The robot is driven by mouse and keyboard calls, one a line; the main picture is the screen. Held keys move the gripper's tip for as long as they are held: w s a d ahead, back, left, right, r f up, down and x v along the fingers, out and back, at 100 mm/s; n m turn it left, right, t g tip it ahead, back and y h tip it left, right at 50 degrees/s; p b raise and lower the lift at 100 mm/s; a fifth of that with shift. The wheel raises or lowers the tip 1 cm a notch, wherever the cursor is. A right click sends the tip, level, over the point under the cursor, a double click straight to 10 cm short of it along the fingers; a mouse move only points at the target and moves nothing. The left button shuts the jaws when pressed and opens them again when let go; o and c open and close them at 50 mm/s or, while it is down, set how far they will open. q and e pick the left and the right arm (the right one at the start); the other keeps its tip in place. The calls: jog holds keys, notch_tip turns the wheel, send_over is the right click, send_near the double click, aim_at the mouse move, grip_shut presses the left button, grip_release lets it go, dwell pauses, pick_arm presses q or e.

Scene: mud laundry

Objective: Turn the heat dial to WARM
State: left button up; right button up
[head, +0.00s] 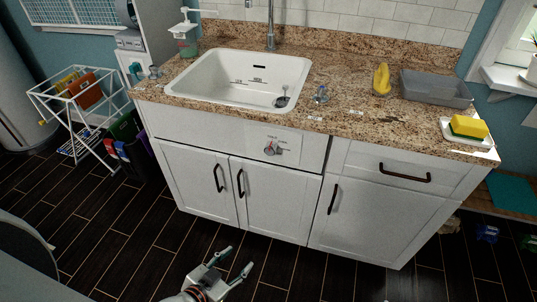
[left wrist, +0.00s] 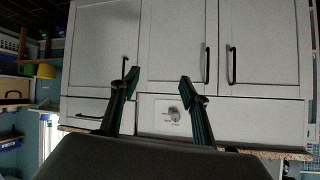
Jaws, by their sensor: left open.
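The heat dial (head: 271,148) is a small grey knob with a red mark on a white panel on the front of the sink cabinet, below the counter edge. It also shows in the left wrist view (left wrist: 174,114), where the picture appears upside down. The lettering around it is too small to read, so I cannot tell its setting. My left gripper (head: 238,260) is low in front of the cabinet, open and empty, well apart from the dial. Its two fingers (left wrist: 158,82) stand spread in the left wrist view. My right gripper is not in view.
The white sink (head: 215,85) is set in the granite counter (head: 340,118). Cabinet handles (head: 240,183) stick out below the dial. A drying rack (head: 75,110) stands at left. A yellow sponge (head: 469,127) sits at the counter's right. The dark floor before the cabinet is clear.

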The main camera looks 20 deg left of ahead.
pick_arm(q)
jog(key=w+b, duration=0.2)
jog(key=w, duration=0.3)
jog(key=n+t+y+b, duration=0.2)
jog(key=t+b, duration=0.5)
jog(key=b, duration=0.2)
send_near(269, 152)
jog(key=w, duration=0.7)
jog(key=shift+d+r, duration=0.15)
jog(key=shift+r, duration=0.1)
jog(key=shift+w, duration=0.6)
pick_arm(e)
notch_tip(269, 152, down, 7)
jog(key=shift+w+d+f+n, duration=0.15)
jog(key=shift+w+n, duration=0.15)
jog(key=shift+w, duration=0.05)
pick_arm(q)
jog(key=shift+c, duration=0.4)
jog(key=c, duration=1)
